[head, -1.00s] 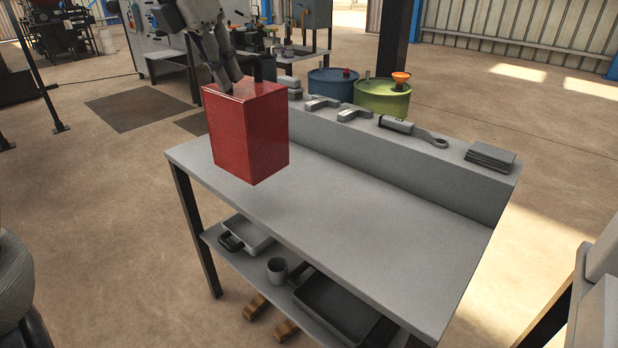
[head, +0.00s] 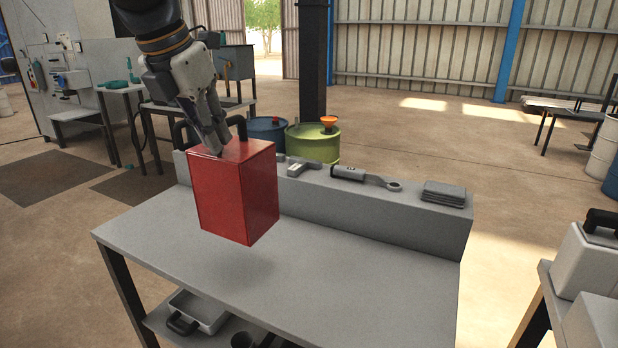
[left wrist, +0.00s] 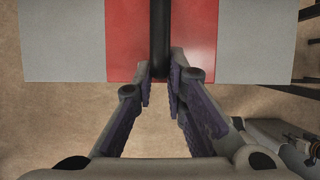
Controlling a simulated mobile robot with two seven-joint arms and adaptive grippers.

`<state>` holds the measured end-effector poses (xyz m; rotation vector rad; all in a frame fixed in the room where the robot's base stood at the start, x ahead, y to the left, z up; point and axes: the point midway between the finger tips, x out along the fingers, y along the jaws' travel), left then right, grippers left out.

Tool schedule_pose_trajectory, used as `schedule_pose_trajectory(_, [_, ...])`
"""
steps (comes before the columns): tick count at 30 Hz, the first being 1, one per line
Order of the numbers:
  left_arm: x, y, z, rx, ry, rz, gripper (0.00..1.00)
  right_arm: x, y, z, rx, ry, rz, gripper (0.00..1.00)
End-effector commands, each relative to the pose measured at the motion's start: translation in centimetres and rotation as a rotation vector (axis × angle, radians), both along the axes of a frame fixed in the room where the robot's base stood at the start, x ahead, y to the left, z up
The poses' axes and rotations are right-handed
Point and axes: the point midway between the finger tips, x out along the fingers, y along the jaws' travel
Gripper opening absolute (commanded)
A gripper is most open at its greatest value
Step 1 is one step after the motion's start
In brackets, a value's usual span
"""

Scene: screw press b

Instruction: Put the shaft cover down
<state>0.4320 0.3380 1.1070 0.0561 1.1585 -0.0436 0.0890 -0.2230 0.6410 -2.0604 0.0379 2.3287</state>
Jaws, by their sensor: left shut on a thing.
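The shaft cover appears to be the red box (head: 235,195) with a black handle (head: 240,126) on its top. It hangs upright above the grey workbench (head: 165,245), with a soft shadow on the bench below it. My left gripper (head: 221,150) reaches down from above and is shut on the handle. In the left wrist view the fingers (left wrist: 160,88) close around the black handle (left wrist: 160,42), with the red top of the cover (left wrist: 195,40) behind. My right gripper is not in view.
The bench's raised back ledge holds grey tools, including a wrench-like tool (head: 365,178), and a stack of plates (head: 443,193). The bench's right part is bare. A lower shelf holds a tray (head: 200,313). A green drum (head: 313,143) stands behind the ledge.

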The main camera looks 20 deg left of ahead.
Motion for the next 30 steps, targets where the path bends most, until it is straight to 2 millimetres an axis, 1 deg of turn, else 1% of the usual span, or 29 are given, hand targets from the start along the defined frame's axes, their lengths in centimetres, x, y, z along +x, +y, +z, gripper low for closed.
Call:
schedule_pose_trajectory(10, [4.7,4.8,-3.4,-0.002,0.006,0.002,0.00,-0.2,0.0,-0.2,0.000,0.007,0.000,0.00])
schedule_pose_trajectory(15, [6.4,6.4,-6.6,-0.002,0.010,0.002,0.00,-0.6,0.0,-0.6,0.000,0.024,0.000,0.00])
schedule_pose_trajectory(18, [7.0,7.1,-7.8,-0.001,0.010,0.003,0.00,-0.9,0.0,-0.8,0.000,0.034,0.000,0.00])
schedule_pose_trajectory(25, [7.8,7.9,-9.0,-0.002,0.007,0.003,0.00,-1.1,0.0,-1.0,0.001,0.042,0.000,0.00])
schedule_pose_trajectory(30, [7.9,8.0,-11.0,-0.004,0.004,0.002,0.00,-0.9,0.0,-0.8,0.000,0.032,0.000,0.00])
